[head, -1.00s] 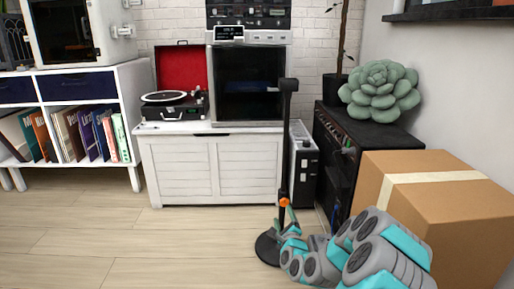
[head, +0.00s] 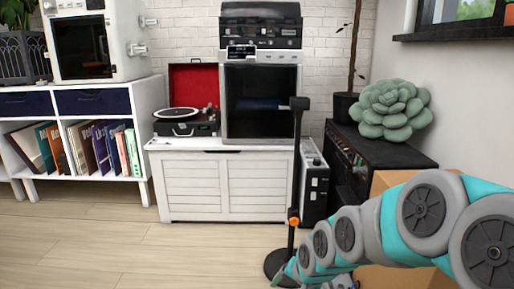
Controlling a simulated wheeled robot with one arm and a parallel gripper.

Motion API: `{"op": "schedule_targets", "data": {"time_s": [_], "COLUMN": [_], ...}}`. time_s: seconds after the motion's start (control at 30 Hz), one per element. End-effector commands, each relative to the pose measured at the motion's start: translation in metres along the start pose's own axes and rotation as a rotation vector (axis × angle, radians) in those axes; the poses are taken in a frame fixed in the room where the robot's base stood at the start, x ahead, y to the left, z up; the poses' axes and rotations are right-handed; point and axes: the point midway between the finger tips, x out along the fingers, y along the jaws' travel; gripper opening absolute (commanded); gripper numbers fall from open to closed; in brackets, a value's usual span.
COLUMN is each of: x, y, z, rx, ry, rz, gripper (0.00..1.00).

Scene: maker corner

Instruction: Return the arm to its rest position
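My arm (head: 345,235) crosses the lower right of the head view, with grey and teal links. It comes in large from the right edge and runs left and down to the foot of a black stand. Its far end bends down at the bottom edge, where a small grey part shows. I cannot make out my gripper's fingers, or whether they are open or shut. No held object is visible.
The black stand (head: 298,165) with an orange knob is close to my arm. A cardboard box (head: 385,181) is mostly hidden behind the arm. A white chest (head: 222,185), dark cabinet (head: 400,158) and white shelf (head: 150,100) stand behind. Floor (head: 120,250) at left is clear.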

Motion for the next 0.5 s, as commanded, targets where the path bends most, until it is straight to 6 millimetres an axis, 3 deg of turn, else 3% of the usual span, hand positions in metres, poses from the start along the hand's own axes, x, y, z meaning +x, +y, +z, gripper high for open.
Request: {"op": "schedule_targets", "data": {"time_s": [0.03, 0.3, 0.5], "x": [-0.017, -0.093, -0.132], "y": [0.013, 0.093, 0.128], "z": [0.013, 0.099, 0.145], "rx": [-0.054, -0.301, -0.393], "ry": [-0.019, -0.229, -0.355], "rz": [0.043, 0.260, 0.327], "gripper": [0.77, 0.77, 0.77]}}
